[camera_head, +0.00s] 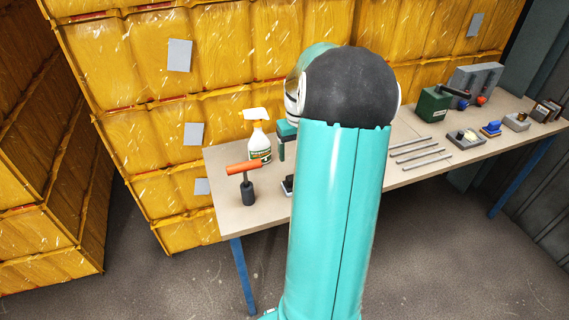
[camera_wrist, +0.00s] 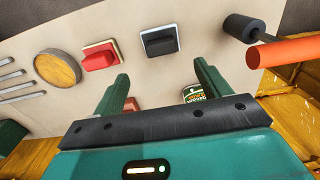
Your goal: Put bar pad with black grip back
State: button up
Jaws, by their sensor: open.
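The bar pad with black grip (camera_wrist: 159,41) is a dark block on a pale grey base. It lies on the table at the top middle of the wrist view, beyond my fingertips. In the head view a small dark and grey piece of it (camera_head: 287,185) shows beside my arm, which hides the rest. My gripper (camera_wrist: 161,74) is open and empty, its two green fingers pointing at the table. The pad lies between the lines of the fingers, apart from them. In the head view my arm mostly hides the gripper.
A red-gripped pad (camera_wrist: 100,56) and a round wooden disc (camera_wrist: 57,68) lie left of the pad. Metal rods (camera_head: 418,154), several pads and a green box (camera_head: 433,105) occupy the table's right part.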

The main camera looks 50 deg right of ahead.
jog(key=w+a+r+n+h, duration=0.1)
jog(key=a+r, duration=0.2)
jog(key=a, duration=0.4)
jog(key=w+a+r+n+t, duration=0.1)
jog(key=a+r, duration=0.3)
jog(key=a, duration=0.2)
jog(key=w+a+r+n+h, duration=0.1)
jog(key=a+r, duration=0.2)
jog(key=a, duration=0.4)
jog(key=s+a+r+n+t+y, duration=0.1)
jog(key=s+a, duration=0.4)
jog(key=a, duration=0.5)
jog(key=s+a+r+n+t+y, duration=0.1)
jog(key=s+a, duration=0.4)
jog(key=a, duration=0.6)
jog(key=shift+r+n+t, duration=0.6)
jog(key=shift+r+t, duration=0.05)
jog(key=shift+t, duration=0.55)
jog(key=shift+s+a, duration=0.1)
jog(key=shift+s, duration=0.05)
